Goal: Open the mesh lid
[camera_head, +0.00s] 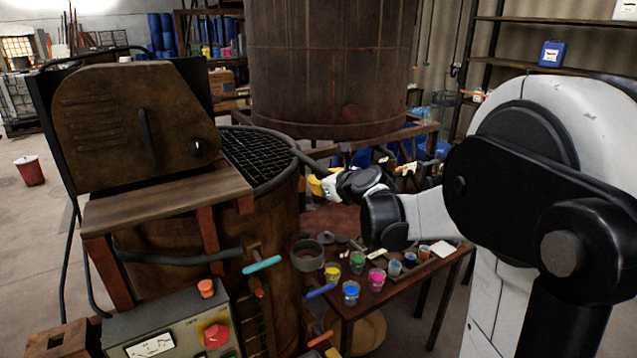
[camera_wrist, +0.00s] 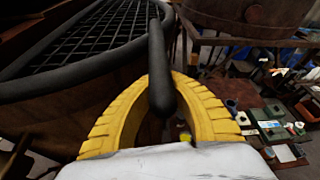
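The mesh lid (camera_head: 262,158) is a dark wire grid with a thick round rim on top of a rusty brown vat (camera_head: 270,222). It looks flat on the vat in the head view. Its mesh also shows at the upper left of the wrist view (camera_wrist: 88,38). A black bar handle (camera_wrist: 160,88) sticks out from the rim toward my gripper (camera_wrist: 162,78). The yellow fingers curve in on both sides of the handle and appear closed against it near their tips. In the head view my gripper (camera_head: 325,184) is right of the lid, its fingers partly hidden.
A rusty motor housing (camera_head: 130,115) on a wooden shelf stands left of the lid. A low table (camera_head: 400,290) with several paint cups is below my arm. A large brown tank (camera_head: 330,65) stands behind. A control box (camera_head: 175,325) with a red button is at front left.

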